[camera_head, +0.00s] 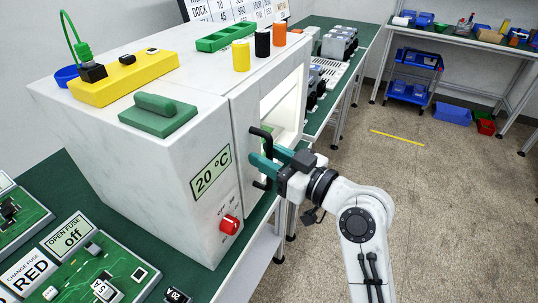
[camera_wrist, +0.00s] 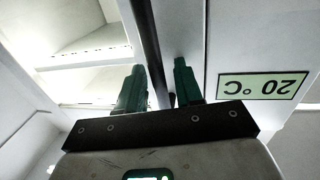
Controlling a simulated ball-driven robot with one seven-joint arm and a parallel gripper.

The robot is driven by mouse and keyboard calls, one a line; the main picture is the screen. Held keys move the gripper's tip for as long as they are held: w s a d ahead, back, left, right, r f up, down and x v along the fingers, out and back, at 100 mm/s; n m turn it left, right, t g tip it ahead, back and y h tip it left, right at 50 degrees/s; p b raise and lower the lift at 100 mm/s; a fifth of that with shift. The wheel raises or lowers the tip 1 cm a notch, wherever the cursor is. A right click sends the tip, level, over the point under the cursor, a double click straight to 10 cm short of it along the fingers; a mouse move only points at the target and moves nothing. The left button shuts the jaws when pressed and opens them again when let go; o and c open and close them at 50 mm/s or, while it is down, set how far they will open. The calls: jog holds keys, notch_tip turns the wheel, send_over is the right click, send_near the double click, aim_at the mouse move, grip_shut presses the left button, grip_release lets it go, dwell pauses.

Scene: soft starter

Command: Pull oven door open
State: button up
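The oven (camera_head: 150,160) is a white box on the green bench, with a "20 °C" display (camera_head: 210,170) and a red knob (camera_head: 229,224). The display also shows upside down in the wrist view (camera_wrist: 262,86). The door side (camera_head: 283,102) has a brightly lit window-like area. A black bar handle (camera_head: 259,132) stands along its left edge. My gripper (camera_head: 261,158) is at the handle with teal fingers. In the wrist view, the handle (camera_wrist: 148,40) runs between the two fingers (camera_wrist: 158,80), with small gaps visible on both sides. Part of the handle is hidden behind the fingers.
Yellow, black and orange cylinders, a green block and a yellow box (camera_head: 125,78) sit on the oven. Circuit boards (camera_head: 100,270) lie on the bench at front left. Grey parts stand on the bench behind. The floor (camera_head: 430,200) to the right is clear.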

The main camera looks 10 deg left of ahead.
grip_shut()
jog(key=shift+d+f, duration=0.1)
jog(key=shift+d, duration=0.05)
dwell(0.4)
